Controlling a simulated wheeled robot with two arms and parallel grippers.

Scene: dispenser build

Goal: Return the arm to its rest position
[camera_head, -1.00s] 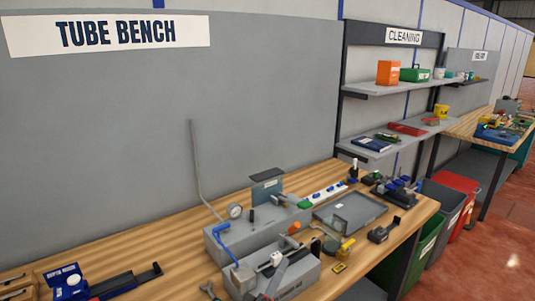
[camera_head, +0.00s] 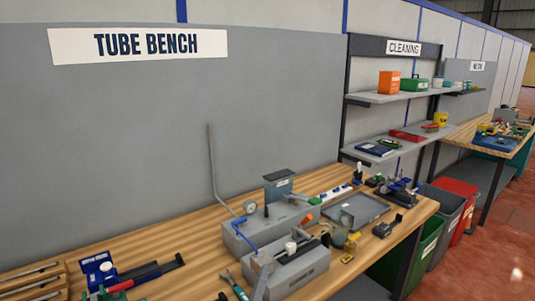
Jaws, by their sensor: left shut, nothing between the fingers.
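The rest of my left arm is outside the picture. My right gripper is not in view. Behind the tip, on the wooden bench (camera_head: 205,262), lies a blue box-like item (camera_head: 98,268) beside a dark tool (camera_head: 155,270) with red and green parts.
A grey fixture (camera_head: 268,228) with a gauge and bent tube stands mid-bench, a second grey block (camera_head: 290,272) in front. A dark tray (camera_head: 357,210) lies to its right. Shelves (camera_head: 385,97) hang behind. Green, grey and red bins (camera_head: 455,208) stand on the floor at right.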

